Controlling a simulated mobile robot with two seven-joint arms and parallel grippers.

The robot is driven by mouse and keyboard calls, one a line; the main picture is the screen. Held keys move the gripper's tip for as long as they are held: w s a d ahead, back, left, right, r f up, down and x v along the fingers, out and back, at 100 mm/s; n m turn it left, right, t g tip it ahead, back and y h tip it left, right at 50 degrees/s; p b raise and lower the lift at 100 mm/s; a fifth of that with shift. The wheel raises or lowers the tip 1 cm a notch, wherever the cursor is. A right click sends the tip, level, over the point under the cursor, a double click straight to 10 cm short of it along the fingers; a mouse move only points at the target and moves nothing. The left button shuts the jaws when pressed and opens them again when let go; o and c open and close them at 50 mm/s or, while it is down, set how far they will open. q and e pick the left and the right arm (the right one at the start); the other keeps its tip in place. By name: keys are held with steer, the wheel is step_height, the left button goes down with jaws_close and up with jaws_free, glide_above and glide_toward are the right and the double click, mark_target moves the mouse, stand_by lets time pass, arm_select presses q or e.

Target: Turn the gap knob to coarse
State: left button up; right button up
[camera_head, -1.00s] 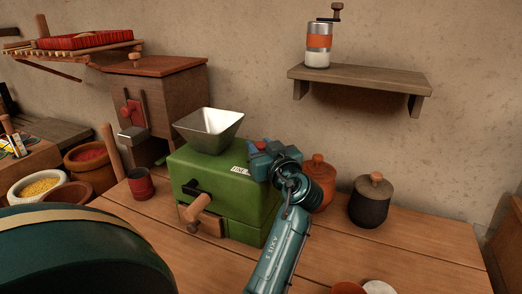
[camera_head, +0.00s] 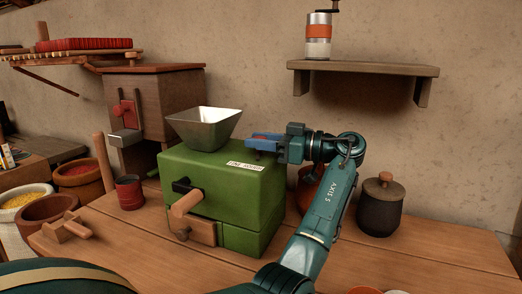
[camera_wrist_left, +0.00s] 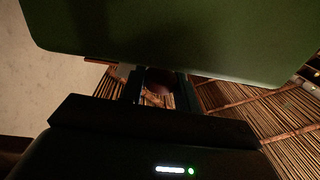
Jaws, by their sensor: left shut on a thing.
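The green mill (camera_head: 211,185) stands on the wooden table, with a white label (camera_head: 246,165) on its top edge; its print is too small to read surely. My left gripper (camera_head: 262,142) points left over the mill's right top, its blue fingers level with the hopper's base. It is shut on a small dark red-brown round thing, which looks like the gap knob (camera_wrist_left: 157,82). In the head view the fingers mostly hide it, so its setting cannot be told. The mill's green body also fills the top of the left wrist view. My right gripper is not in view.
A metal hopper (camera_head: 205,125) sits on the mill, close left of my fingers. A wooden-handled crank (camera_head: 187,203) is on its front. The shelf (camera_head: 362,68) hangs above.

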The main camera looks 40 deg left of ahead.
mark_target(261, 137)
arm_select(q)
steer(key=shift+a+n+g+h, duration=0.1)
steer(key=shift+n+g+h, duration=0.7)
steer(key=shift+n+g, duration=0.5)
steer(key=shift+g+b, duration=0.3)
steer(key=o, duration=1)
steer(key=shift+c, duration=0.2)
step_height(261, 137, up, 10)
steer(key=shift+f+p, duration=0.2)
steer(key=shift+p, duration=0.55)
steer(key=shift+r, duration=0.25)
